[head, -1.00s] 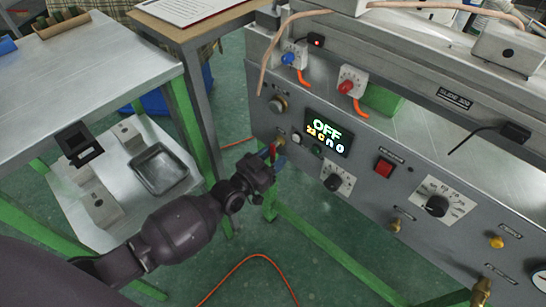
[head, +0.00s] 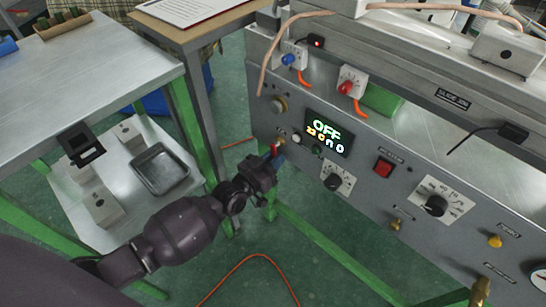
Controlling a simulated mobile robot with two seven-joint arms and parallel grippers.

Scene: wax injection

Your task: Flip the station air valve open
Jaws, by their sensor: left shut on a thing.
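The wax injection station's grey front panel (head: 360,198) fills the right half of the head view. The fingers hide much of the valve body, so the lever's exact angle is hard to tell. My right gripper is not in view.
The panel carries a lit display (head: 328,133) reading OFF, a red switch (head: 384,168) and black knobs (head: 435,205). A steel table (head: 90,70) with a lower shelf stands left. An orange hose (head: 255,258) lies on the green floor.

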